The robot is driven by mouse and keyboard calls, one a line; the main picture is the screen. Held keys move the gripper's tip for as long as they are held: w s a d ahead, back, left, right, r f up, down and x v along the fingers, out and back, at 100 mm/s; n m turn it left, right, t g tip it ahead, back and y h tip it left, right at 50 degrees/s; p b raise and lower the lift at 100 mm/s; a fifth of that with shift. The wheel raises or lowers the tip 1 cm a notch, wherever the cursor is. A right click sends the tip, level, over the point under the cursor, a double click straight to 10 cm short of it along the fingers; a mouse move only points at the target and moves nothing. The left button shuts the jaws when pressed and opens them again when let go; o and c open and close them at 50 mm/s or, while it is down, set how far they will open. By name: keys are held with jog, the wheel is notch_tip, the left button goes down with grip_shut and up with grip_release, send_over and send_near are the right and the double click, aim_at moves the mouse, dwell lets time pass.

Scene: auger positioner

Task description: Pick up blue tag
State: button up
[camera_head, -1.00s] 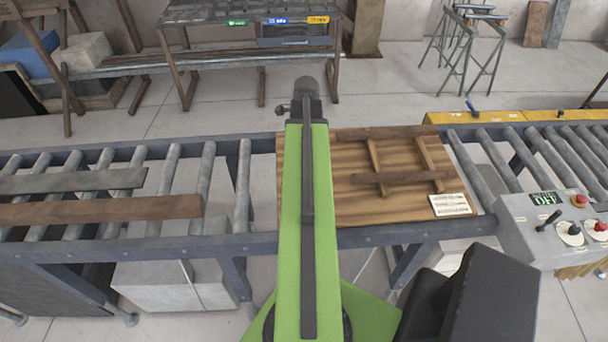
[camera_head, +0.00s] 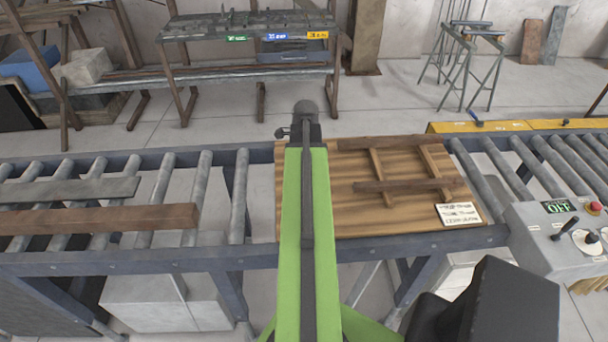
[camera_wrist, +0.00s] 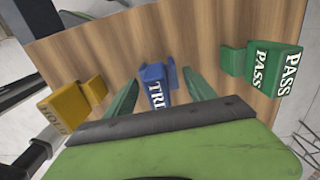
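In the wrist view, the blue tag (camera_wrist: 155,83) stands on a wooden surface (camera_wrist: 205,55), with white letters that read like "TRI", the rest being hidden. My gripper (camera_wrist: 160,88) has green fingers spread apart, one on each side of the blue tag, with a gap visible on both sides. Nothing is held. A yellow tag marked HOLD (camera_wrist: 63,106) stands to the left, and a green tag marked PASS (camera_wrist: 270,70) to the right. In the head view my green arm points away over the conveyor, and its fingers are not visible.
In the head view, a wooden panel (camera_head: 350,215) with slats and a white note (camera_head: 459,215) lies on the roller conveyor (camera_head: 150,255). A control box (camera_head: 560,240) stands at the right. A rack (camera_head: 250,25) with green, blue and yellow labels stands behind. Floor between is clear.

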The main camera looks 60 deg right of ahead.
jog(key=c, duration=1.2)
jog(key=shift+o, duration=0.2)
jog(key=shift+r, duration=0.1)
jog(key=r+p, duration=0.5)
jog(key=shift+s+d+r, duration=0.1)
jog(key=shift+s+d, duration=0.2)
jog(key=shift+d, duration=0.1)
jog(key=s+d+r+p, duration=0.5)
jog(key=s+d+p, duration=0.1)
jog(key=s+d, duration=0.1)
jog(key=shift+s+d+r, duration=0.2)
jog(key=shift+d+r, duration=0.1)
jog(key=shift+d, duration=0.15)
